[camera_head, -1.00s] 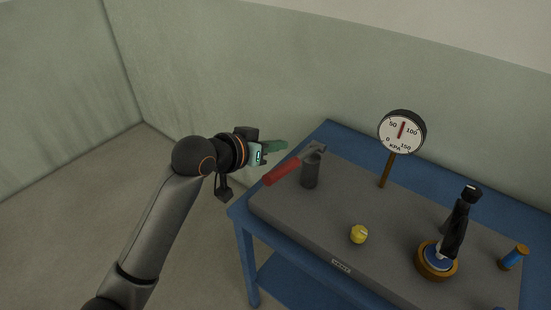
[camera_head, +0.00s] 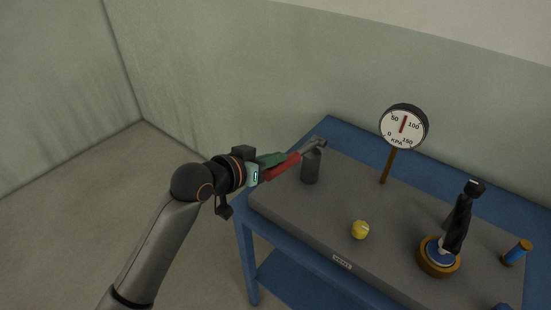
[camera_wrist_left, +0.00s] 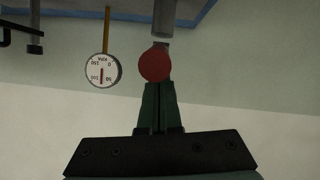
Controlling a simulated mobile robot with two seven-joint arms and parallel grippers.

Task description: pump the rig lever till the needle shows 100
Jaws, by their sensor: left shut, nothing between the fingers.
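The rig lever has a red handle (camera_head: 282,169) and a grey metal arm on top of a dark grey post (camera_head: 311,168) at the bench's back left. My left gripper (camera_head: 273,159) is shut and empty, its green fingers right at the handle. In the left wrist view, the handle's round red end (camera_wrist_left: 155,66) covers the fingertips; I cannot tell whether they touch. The round white gauge (camera_head: 403,128) reads in KPA, and its red needle stands between 50 and 100. It also shows upside down in the left wrist view (camera_wrist_left: 103,71). My right gripper is out of view.
The grey rig slab (camera_head: 300,208) lies on a blue table (camera_head: 346,134). A yellow knob (camera_head: 360,229), a black upright device on a round wooden base (camera_head: 438,262) and a blue and wooden cylinder (camera_head: 516,253) stand on it. Floor is clear at left.

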